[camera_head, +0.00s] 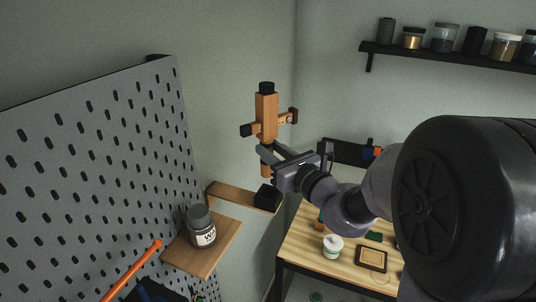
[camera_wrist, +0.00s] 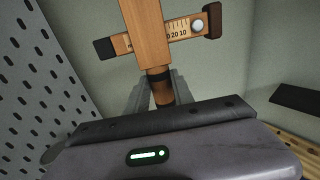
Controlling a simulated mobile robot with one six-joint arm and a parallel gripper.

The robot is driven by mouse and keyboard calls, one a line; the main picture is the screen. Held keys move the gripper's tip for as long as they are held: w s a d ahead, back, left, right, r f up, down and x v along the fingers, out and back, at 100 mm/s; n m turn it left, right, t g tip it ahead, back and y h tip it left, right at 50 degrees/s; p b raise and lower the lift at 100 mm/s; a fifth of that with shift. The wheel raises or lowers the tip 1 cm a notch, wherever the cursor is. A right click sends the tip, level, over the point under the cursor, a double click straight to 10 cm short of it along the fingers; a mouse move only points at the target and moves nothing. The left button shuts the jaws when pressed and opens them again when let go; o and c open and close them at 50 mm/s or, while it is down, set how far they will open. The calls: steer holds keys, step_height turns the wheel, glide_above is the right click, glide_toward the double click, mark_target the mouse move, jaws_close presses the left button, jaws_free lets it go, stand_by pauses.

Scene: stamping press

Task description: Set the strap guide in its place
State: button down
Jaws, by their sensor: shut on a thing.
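The strap guide (camera_head: 265,108) is a wooden post with a black cap and a crossbar, held upright in the air in front of the back wall corner. Its crossbar has dark ends, a printed number scale and a pale round knob, which show in the wrist view (camera_wrist: 150,36). My gripper (camera_head: 266,156) is shut on the lower part of the post, and in the wrist view (camera_wrist: 160,92) its two grey fingers stand either side of a dark-banded wooden section. The post's lowest end is partly hidden by my gripper.
A perforated grey board (camera_head: 95,160) stands at left. Below are a small wooden shelf (camera_head: 180,255) with a labelled jar (camera_head: 201,228), and a narrow shelf (camera_head: 230,194) with a black block (camera_head: 268,196). A workbench (camera_head: 310,240) holds a jar and a framed tray. A high shelf (camera_head: 450,57) holds containers.

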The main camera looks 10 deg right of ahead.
steer(key=shift+s+d+r, duration=0.2)
steer(key=shift+s+d, duration=0.05)
steer(key=shift+s, duration=0.35)
steer(key=shift+s+d+r, duration=0.15)
steer(key=shift+s+d, duration=0.05)
steer(key=shift+s, duration=0.4)
steer(key=f+b, duration=0.3)
steer(key=w+f+b, duration=0.1)
steer(key=f, duration=0.1)
steer(key=shift+a+b, duration=0.2)
steer(key=shift+b, duration=0.15)
steer(key=shift+w+f, duration=0.1)
steer(key=shift+w, duration=0.05)
steer(key=shift+f+b, duration=2.2)
steer(key=shift+b, duration=0.15)
